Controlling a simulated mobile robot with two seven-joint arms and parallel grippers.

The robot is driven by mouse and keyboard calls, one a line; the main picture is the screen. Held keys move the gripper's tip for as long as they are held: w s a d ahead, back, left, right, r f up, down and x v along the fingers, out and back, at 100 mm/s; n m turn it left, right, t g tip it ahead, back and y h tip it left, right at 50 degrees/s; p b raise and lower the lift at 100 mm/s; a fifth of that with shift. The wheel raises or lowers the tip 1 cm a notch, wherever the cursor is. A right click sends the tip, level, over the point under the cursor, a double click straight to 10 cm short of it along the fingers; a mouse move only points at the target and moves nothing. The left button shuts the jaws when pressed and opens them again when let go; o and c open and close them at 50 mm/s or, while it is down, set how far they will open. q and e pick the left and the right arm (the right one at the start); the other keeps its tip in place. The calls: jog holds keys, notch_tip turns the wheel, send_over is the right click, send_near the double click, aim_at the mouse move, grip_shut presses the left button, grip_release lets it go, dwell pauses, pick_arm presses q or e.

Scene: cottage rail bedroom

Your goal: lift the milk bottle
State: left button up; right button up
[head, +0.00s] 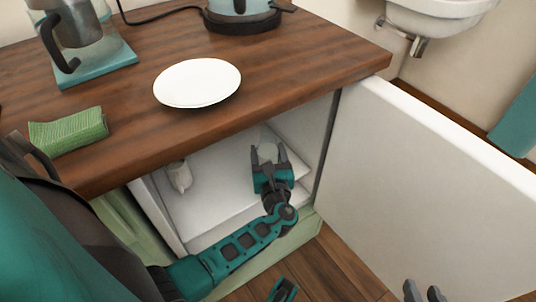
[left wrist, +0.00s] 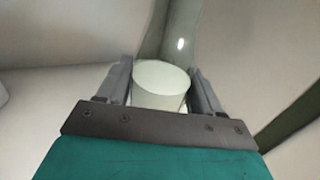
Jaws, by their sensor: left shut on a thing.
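The milk bottle (head: 267,152) is a pale, whitish shape inside the open white cabinet under the counter. My left gripper (head: 268,160) reaches into the cabinet and is shut on it. In the left wrist view the bottle (left wrist: 161,83) shows as a pale, round-topped cylinder between the two dark fingers (left wrist: 161,88). Its lower part is hidden by the gripper, and I cannot tell whether it touches the shelf. My right gripper (head: 425,291) shows only its dark fingertips at the bottom edge of the head view; they are apart with nothing visible between them.
The open white door (head: 420,180) is to the right. The wooden counter (head: 130,130) overhangs the cabinet and carries a white plate (head: 197,83), green cloth (head: 68,131) and kettle (head: 241,15).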

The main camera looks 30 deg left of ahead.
pick_arm(q)
jog(key=c, duration=0.6)
jog(key=shift+r, duration=0.25)
